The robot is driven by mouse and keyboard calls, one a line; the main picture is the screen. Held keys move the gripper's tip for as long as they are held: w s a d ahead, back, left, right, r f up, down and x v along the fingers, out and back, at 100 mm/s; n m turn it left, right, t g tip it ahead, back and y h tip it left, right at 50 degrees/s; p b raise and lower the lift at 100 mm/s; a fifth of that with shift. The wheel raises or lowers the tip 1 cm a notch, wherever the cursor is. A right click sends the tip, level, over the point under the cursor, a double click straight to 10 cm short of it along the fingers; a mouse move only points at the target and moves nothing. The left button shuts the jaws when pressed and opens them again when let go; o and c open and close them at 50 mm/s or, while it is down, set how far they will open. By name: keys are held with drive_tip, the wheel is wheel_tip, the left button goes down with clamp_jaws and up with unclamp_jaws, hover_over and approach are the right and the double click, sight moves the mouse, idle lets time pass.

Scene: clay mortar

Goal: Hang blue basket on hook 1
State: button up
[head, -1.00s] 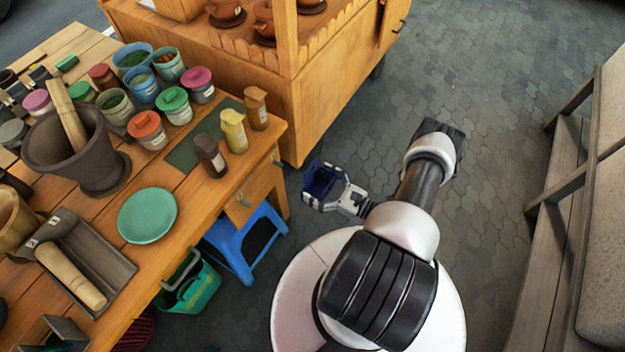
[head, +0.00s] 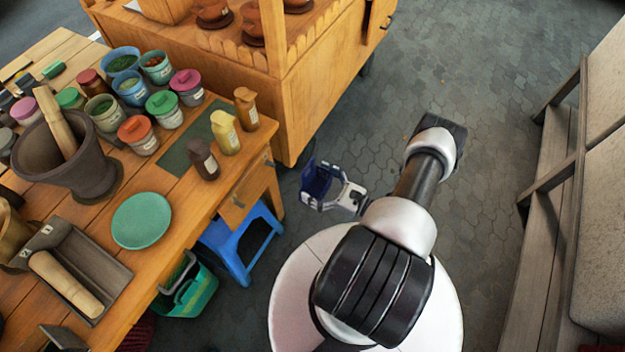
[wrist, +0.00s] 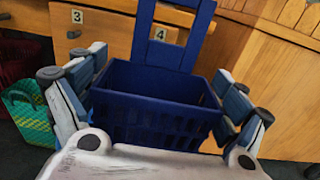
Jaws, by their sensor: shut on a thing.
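The blue basket (wrist: 155,125) is dark blue with slotted walls and a tall back handle. It fills the middle of the wrist view. My gripper (wrist: 160,85) is shut on it, with its fingers on both sides. In the head view the basket (head: 317,181) is held in the air right of the wooden table, over the floor. Hooks show on the table's end, one lower (head: 239,203) and one near the corner (head: 269,163). In the wrist view, labels 3 (wrist: 77,16) and 4 (wrist: 160,33) show behind the basket. I cannot make out a label 1.
The wooden table (head: 180,220) holds jars, a mortar and a green plate (head: 141,220). A blue stool (head: 240,243) and a green basket (head: 190,292) stand below its edge. A wooden cart (head: 300,110) is behind; a bench (head: 540,230) is at right. The floor between is open.

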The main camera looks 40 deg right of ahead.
sight(325, 187)
drive_tip(key=shift+b+v, duration=0.85)
drive_tip(key=shift+v, duration=3.3)
